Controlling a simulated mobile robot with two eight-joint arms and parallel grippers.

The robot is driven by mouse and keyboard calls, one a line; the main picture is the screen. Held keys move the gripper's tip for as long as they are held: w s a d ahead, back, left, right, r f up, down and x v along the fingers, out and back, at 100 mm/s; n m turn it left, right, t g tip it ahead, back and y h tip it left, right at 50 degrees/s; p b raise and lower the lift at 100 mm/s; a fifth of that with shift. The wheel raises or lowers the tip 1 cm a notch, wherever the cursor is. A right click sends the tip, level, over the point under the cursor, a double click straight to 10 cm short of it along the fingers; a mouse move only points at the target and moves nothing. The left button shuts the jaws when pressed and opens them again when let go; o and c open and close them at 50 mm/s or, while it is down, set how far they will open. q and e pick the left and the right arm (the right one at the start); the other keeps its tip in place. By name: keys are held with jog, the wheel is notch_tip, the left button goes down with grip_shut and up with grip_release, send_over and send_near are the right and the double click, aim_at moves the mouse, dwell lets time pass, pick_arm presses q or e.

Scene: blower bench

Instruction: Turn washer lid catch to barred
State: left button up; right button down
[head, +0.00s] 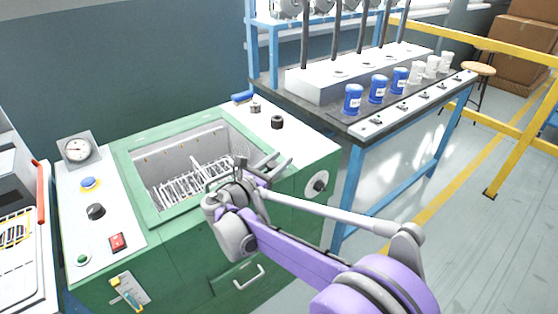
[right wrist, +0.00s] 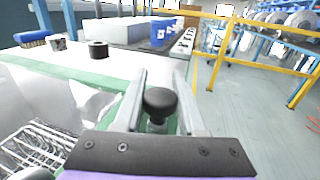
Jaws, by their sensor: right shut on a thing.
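The washer is a green and white cabinet (head: 170,262) with an open basin. A black round knob on a pale stem (right wrist: 160,103), at the washer's front top edge, sits between the fingers of my right gripper (right wrist: 165,98); I take it for the lid catch. My right gripper (head: 279,164) is shut on it, over the basin's right front corner in the head view. There the gripper hides the knob, and any barred marking cannot be read. My left gripper is not in view.
A wire rack (head: 195,182) lies in the basin. A black ring (head: 277,122), a small grey cup (head: 255,107) and a blue brush (head: 242,97) stand on the washer's top. A round dial (head: 317,183) is on its front. A bench with blue jars (head: 353,99) stands behind right.

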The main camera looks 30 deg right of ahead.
jog(key=shift+n+t, duration=0.3)
jog(key=shift+t, duration=0.1)
jog(key=n+t+y+p, duration=0.1)
jog(key=t, duration=0.1)
jog(key=n+t+y, duration=0.2)
jog(key=w+n+t+y+p, duration=0.1)
jog(key=n+t+y, duration=0.1)
jog(key=shift+a+r+t+p, duration=0.1)
jog(key=shift+a+t+p, duration=0.2)
jog(key=shift+a+p, duration=0.05)
jog(key=shift+w+a+n+t+y+p, duration=0.2)
jog(key=shift+n+t+y+p, duration=0.6)
jog(key=shift+y, duration=0.3)
jog(key=shift+w+a+n+t+y+p, duration=0.15)
jog(key=shift+n+t+y+p, duration=0.4)
jog(key=shift+n+y, duration=0.45)
jog(key=shift+s, duration=0.1)
jog(key=c, duration=0.5)
grip_release()
jog(key=shift+s+a, duration=0.1)
jog(key=v, duration=1)
jog(key=shift+s, duration=0.3)
